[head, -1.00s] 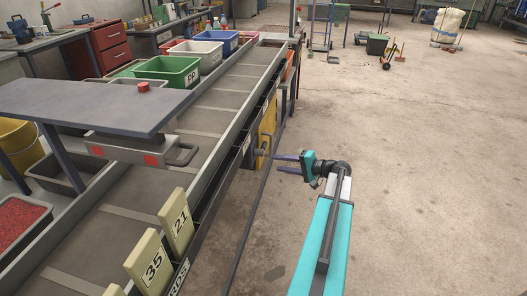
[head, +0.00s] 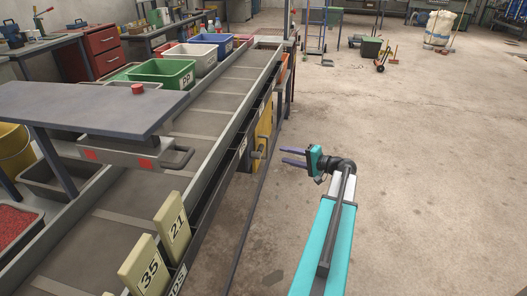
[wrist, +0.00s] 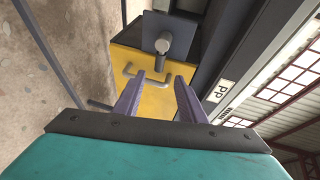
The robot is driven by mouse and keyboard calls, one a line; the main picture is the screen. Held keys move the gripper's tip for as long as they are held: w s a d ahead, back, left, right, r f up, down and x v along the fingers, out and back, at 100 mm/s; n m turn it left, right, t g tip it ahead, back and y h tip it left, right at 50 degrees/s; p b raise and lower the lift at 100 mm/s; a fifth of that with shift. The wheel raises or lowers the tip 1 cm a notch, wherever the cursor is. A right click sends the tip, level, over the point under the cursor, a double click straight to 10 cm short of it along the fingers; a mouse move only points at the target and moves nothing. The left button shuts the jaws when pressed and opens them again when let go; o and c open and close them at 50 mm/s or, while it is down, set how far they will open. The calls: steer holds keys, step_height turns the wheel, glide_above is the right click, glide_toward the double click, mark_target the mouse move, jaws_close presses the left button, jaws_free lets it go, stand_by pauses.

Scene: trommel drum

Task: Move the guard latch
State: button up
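A yellow guard panel (head: 264,128) is on the side of the conveyor, left of my gripper (head: 283,155). What looks like the guard latch, a grey round-ended peg (head: 257,154), sticks out from it. In the wrist view the peg (wrist: 165,44) stands in front of a grey plate, above a bent grey handle (wrist: 146,73) on the yellow panel (wrist: 152,99). My gripper (wrist: 159,78) is open and empty, its two purple fingers apart. They point toward the panel, with a gap between the fingertips and the peg in the head view.
The conveyor side rail (head: 222,150) runs along the left of my arm. Number blocks (head: 172,229) stand on its near edge. A dark rail (head: 248,205) runs low beside the conveyor.

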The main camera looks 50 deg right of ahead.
mark_target(258, 151)
steer(key=x, duration=1.2)
jaws_close()
